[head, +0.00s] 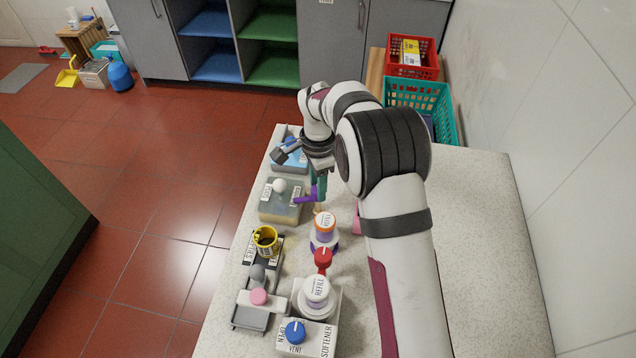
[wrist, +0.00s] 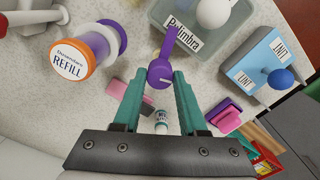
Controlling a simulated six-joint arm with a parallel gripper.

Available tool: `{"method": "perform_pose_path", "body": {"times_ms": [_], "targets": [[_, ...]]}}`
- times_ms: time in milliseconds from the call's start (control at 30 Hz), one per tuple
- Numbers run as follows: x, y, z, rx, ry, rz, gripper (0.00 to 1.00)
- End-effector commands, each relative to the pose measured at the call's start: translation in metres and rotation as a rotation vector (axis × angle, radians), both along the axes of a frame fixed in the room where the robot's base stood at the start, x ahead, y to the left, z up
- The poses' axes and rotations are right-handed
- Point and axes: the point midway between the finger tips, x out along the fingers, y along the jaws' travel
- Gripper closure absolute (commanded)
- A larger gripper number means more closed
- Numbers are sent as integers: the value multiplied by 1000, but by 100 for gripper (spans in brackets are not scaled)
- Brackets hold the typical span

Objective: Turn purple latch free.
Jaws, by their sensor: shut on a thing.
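The purple latch (head: 304,199) points left towards the lidded box with a white ball knob (head: 281,203) in the head view. In the wrist view the latch (wrist: 165,62) has a round hub between my fingertips and an arm reaching up to the edge of the box labelled Palimbra (wrist: 190,42). My gripper (head: 319,188) has teal fingers; in the wrist view they (wrist: 164,76) are shut on the hub end of the latch. What lies under the hub is hidden.
An orange-capped refill bottle (head: 325,230) stands close by. A blue box with a blue knob (wrist: 263,74) is on the other side. Red knob (head: 323,259), yellow cup (head: 265,240) and softener unit (head: 310,340) stand nearer. Pink pieces (wrist: 226,115) lie near the fingers.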

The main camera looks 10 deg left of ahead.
Motion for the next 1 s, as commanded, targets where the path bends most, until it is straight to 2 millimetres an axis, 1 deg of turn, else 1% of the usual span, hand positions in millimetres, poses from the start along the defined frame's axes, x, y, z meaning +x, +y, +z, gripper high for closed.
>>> {"method": "perform_pose_path", "body": {"times_ms": [1000], "targets": [[0,-1,0,-1,-1,947,100]]}}
